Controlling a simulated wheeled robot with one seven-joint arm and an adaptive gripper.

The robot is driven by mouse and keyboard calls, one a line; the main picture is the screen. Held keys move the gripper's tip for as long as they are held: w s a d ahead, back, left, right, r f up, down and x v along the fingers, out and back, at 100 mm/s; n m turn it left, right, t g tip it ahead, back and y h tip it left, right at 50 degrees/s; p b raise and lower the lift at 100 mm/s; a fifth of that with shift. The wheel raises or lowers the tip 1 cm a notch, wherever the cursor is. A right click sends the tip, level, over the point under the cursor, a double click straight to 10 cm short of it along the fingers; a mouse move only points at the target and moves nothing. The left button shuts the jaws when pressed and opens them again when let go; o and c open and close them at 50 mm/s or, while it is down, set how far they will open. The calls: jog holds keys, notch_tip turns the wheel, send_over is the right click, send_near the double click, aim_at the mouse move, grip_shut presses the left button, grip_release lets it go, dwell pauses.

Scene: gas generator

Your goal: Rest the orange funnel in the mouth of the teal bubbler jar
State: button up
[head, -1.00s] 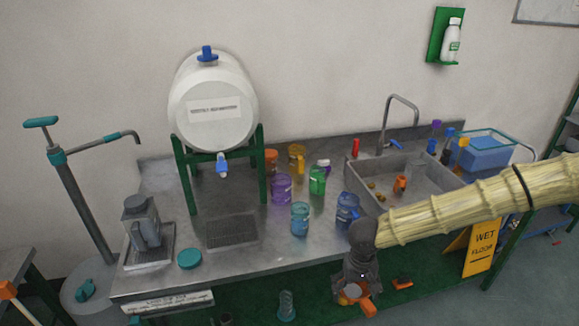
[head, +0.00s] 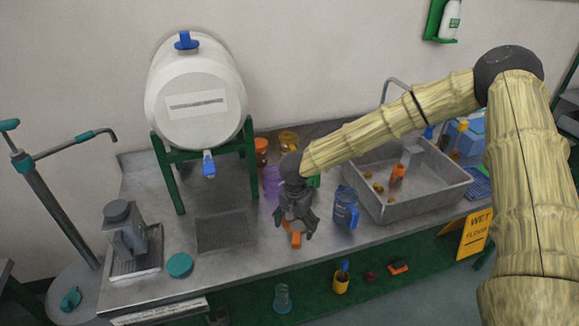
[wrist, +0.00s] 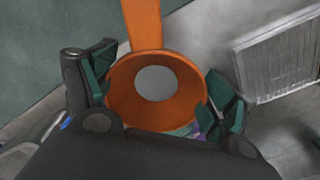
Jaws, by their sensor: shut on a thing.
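The orange funnel (head: 296,240) is held in my gripper (head: 292,226), over the front part of the steel counter in the head view. In the wrist view the funnel (wrist: 122,105) shows as an orange ring with a grey round opening, its flat handle pointing to the top. My gripper's green pads (wrist: 160,92) sit on both sides of it. The teal jar, seen on the counter a second ago, is hidden behind my gripper in the head view. I cannot tell the height of the funnel over it.
A blue jug (head: 346,207) stands close right of my gripper. A purple jar (head: 271,182) and an orange jar (head: 261,151) stand behind. The sink (head: 413,205) is farther right. A teal lid (head: 180,265) and a drain grate (head: 222,232) lie left.

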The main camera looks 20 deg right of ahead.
jog(key=w+d+r+m+p, duration=0.2)
jog(key=w+r+m+p, duration=0.1)
jog(key=w+r+m, duration=0.85)
notch_tip(320, 180, down, 12)
jog(key=m+b, duration=0.1)
jog(key=b, duration=0.5)
jog(key=shift+w+a+m, duration=0.15)
jog(key=shift+m, duration=0.2)
dwell(0.5)
jog(key=shift+r, duration=0.1)
jog(key=o, duration=0.9)
jog(key=shift+c, duration=0.2)
notch_tip(320, 180, up, 12)
jog(key=shift+a, duration=0.15)
